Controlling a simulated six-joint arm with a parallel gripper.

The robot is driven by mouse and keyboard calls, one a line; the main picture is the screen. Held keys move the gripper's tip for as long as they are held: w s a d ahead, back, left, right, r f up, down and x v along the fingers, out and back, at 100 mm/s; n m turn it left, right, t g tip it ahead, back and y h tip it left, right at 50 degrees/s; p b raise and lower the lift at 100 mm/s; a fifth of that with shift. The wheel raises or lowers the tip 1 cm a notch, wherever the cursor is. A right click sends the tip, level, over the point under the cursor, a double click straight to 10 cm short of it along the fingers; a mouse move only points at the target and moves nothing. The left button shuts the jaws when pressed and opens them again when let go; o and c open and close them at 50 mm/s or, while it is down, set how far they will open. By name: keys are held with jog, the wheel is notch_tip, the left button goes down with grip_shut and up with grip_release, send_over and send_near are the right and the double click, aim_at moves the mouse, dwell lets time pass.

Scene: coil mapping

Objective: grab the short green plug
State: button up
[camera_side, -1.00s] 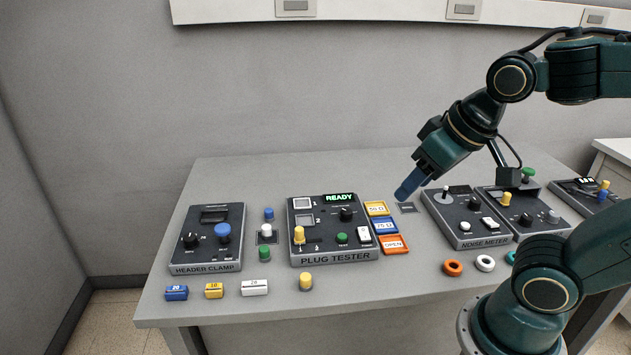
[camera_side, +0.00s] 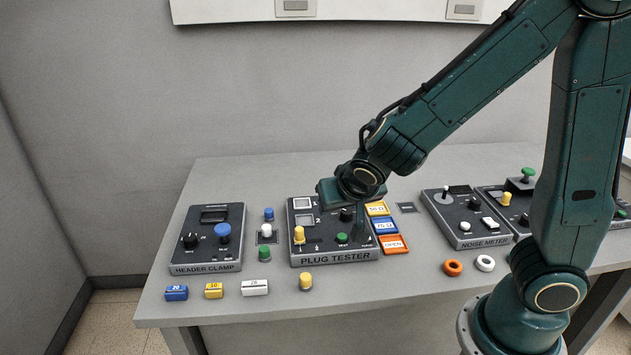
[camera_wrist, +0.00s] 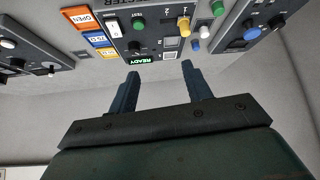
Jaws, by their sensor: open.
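The short green plug (camera_side: 264,254) stands on the table left of the plug tester (camera_side: 335,259), in front of a white plug (camera_side: 266,231) and a blue plug (camera_side: 269,214). In the wrist view the green plug (camera_wrist: 218,8) is at the top edge, right of centre, with the white plug (camera_wrist: 206,32) and blue plug (camera_wrist: 194,46) below it. My gripper (camera_wrist: 160,69) is open and empty, its two fingers apart. In the side view it is over the right part of the plug tester, to the right of the green plug and apart from it.
The header clamp (camera_side: 207,268) stands left of the plugs. Coloured tiles (camera_side: 394,245) and the noise meter (camera_side: 484,242) are to the right.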

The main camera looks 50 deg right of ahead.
jog(key=w+a+f+n+t, duration=0.2)
jog(key=w+a+f+t, duration=0.3)
jog(key=a+f, duration=0.4)
notch_tip(320, 180, down, 3)
jog(key=shift+w+a+r, duration=0.1)
jog(key=shift+w+a, duration=0.25)
jog(key=shift+w, duration=0.3)
jog(key=shift+w+d, duration=0.1)
send_near(265, 250)
jog(key=x, duration=0.3)
jog(key=shift+w+d, duration=0.1)
jog(key=shift+d, duration=0.05)
jog(key=shift+w+d+f, duration=0.1)
jog(key=shift+w+f, duration=0.15)
jog(key=shift+w, duration=0.1)
jog(key=shift+w, duration=0.1)
jog(key=shift+x, duration=2.5)
jog(key=shift+f, duration=0.1)
